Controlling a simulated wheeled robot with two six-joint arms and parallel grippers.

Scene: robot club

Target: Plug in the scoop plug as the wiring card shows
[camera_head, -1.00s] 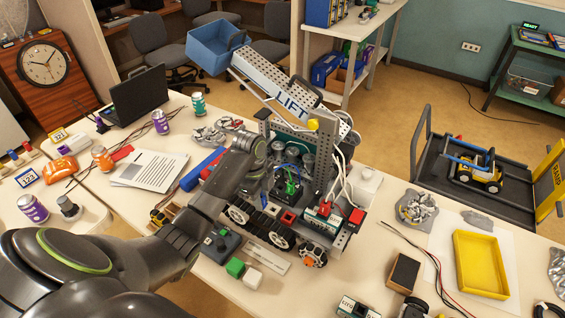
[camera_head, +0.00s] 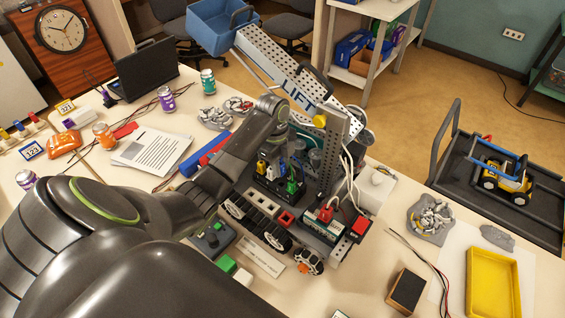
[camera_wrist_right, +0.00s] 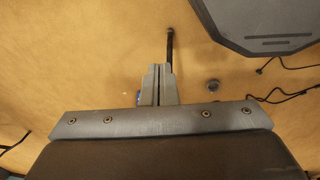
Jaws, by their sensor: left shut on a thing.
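The club robot (camera_head: 338,150) stands on the table, with its lift arm marked "LIFT" raised toward the back. On its deck is a dark socket block (camera_head: 275,188) with coloured plugs: a yellow plug (camera_head: 272,170), a green plug (camera_head: 292,187) and a dark one at its left. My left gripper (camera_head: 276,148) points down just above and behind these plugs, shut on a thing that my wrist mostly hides. I cannot tell which plug it holds. A printed sheet (camera_head: 151,150) lies left of the robot; its text is unreadable. My right gripper (camera_wrist_right: 158,85) is shut and empty above the floor.
A yellow tray (camera_head: 493,285), a dark block (camera_head: 406,291) and loose wires lie to the right. White cables loop at the robot's right side. A laptop (camera_head: 145,70) stands behind.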

